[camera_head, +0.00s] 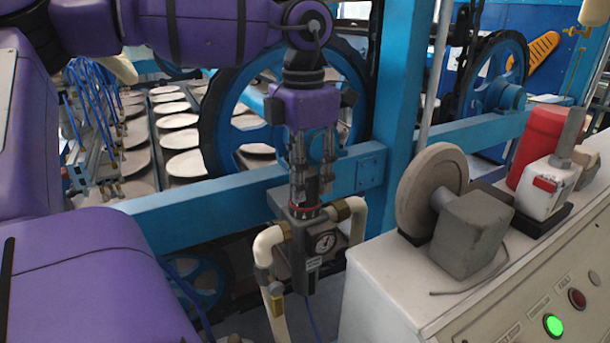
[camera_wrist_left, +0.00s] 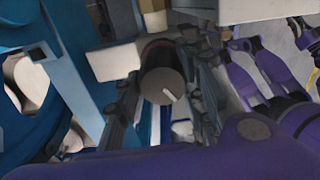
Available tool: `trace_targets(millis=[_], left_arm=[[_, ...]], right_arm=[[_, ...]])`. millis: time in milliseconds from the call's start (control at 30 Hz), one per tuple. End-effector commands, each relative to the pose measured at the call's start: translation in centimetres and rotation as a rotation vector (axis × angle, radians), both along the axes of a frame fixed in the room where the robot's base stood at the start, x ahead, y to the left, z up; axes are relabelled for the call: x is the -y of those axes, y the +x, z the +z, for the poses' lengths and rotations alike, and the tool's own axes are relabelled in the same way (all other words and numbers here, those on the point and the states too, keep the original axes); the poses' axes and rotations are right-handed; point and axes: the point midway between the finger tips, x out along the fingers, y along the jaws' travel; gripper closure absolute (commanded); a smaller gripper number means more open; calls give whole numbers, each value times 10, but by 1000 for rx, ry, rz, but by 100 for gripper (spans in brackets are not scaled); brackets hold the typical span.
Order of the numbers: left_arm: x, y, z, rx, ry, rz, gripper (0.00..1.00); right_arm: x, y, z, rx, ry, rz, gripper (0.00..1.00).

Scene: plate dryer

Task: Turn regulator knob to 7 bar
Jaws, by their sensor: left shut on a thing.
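The air regulator (camera_head: 312,250) hangs on the blue frame between two cream pipes. In the left wrist view, the dark round knob (camera_wrist_left: 163,86) with a white pointer mark sits between the two fingers (camera_wrist_left: 165,100). The left gripper is shut on the knob.
Cream pipes (camera_head: 271,262) bend close beside the regulator. A blue beam (camera_head: 230,197) runs behind it, with a blue post (camera_head: 404,90) to the right. A white control cabinet (camera_head: 375,300) with a lit green button (camera_head: 553,325) stands close on the right.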

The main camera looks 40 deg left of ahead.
Motion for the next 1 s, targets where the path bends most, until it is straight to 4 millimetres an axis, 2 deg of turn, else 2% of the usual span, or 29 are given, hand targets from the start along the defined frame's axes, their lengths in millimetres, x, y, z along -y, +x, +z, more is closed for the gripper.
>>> trace_targets(millis=[300,333,433,767,867,1000], left_arm=[[-1,-1,0,-4,4,1,89],[-1,-1,0,-4,4,1,59],[-1,-1,0,-3,3,1,46],[0,0,2,-1,1,0,46],[-1,0,10,1,2,1,46],[0,1,34,4,1,1,46]], right_arm=[[1,-3,-3,-7,-1,1,100],[1,-3,-3,-8,-1,1,100],[1,-4,-4,-10,-2,1,100],[1,-7,-4,-15,-2,2,100],[1,-6,-3,-13,-2,1,100],[1,-5,-3,-11,-2,1,100]])
